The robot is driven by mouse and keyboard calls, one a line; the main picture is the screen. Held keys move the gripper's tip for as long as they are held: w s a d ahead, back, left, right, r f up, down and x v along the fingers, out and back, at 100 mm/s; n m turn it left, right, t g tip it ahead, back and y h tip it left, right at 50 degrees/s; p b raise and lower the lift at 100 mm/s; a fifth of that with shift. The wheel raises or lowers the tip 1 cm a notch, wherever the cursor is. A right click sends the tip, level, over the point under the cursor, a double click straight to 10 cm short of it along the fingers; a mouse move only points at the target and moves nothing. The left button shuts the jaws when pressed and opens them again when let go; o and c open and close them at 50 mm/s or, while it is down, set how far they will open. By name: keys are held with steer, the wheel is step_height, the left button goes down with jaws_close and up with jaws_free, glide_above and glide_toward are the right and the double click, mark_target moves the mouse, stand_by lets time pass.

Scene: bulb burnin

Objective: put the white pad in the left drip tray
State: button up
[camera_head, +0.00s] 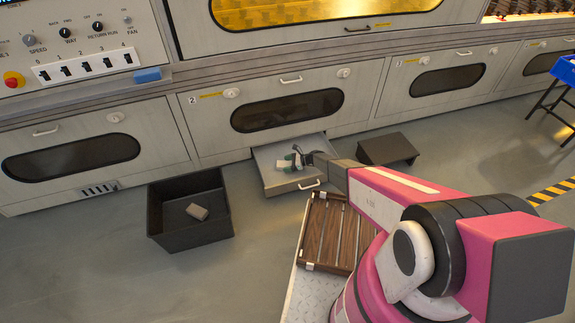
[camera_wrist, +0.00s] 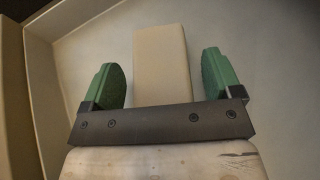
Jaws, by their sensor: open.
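The white pad (camera_wrist: 161,60), a pale cream block, lies between my gripper's two green fingers in the wrist view. A gap shows on each side of it, so the fingers are not closed on it. In the head view a small pale piece of the pad (camera_head: 283,164) shows beside the fingers, over a pulled-out metal drip tray (camera_head: 280,184) under the machine's section 2. My gripper (camera_head: 294,161) is open and low inside this tray; the tray's pale walls (camera_wrist: 80,18) surround it in the wrist view. Whether the pad rests on the tray floor is hard to tell.
A dark open bin (camera_head: 190,238) on the left holds a small tan block (camera_head: 198,212). A low dark box (camera_head: 388,148) stands right of the tray. A slatted wooden rack (camera_head: 335,235) is on my base. Grey floor is clear around the bin.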

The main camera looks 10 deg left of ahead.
steer(key=shift+r, duration=0.1)
steer(key=shift+d+r, duration=0.2)
steer(key=v, duration=1.1)
steer(key=shift+d+r, duration=0.1)
steer(key=shift+d, duration=0.1)
steer(key=s+d+r+n+h, duration=0.4)
steer(key=s+d+r, duration=0.5)
steer(key=r, duration=0.5)
steer(key=s+d+r+n+t+h, duration=0.1)
steer(key=s+d+r+n+h, duration=0.4)
steer(key=d+r, duration=0.8)
steer(key=s+d+r+n+t+h, duration=0.1)
steer(key=s+d+r+n+h, duration=0.3)
steer(key=r, duration=1.2)
steer(key=s+d+n, duration=0.3)
steer(key=s+d, duration=0.3)
steer(key=s, duration=0.2)
steer(key=shift+s+d+r, duration=0.2)
steer(key=shift+s+d, duration=0.1)
steer(key=shift+d, duration=0.1)
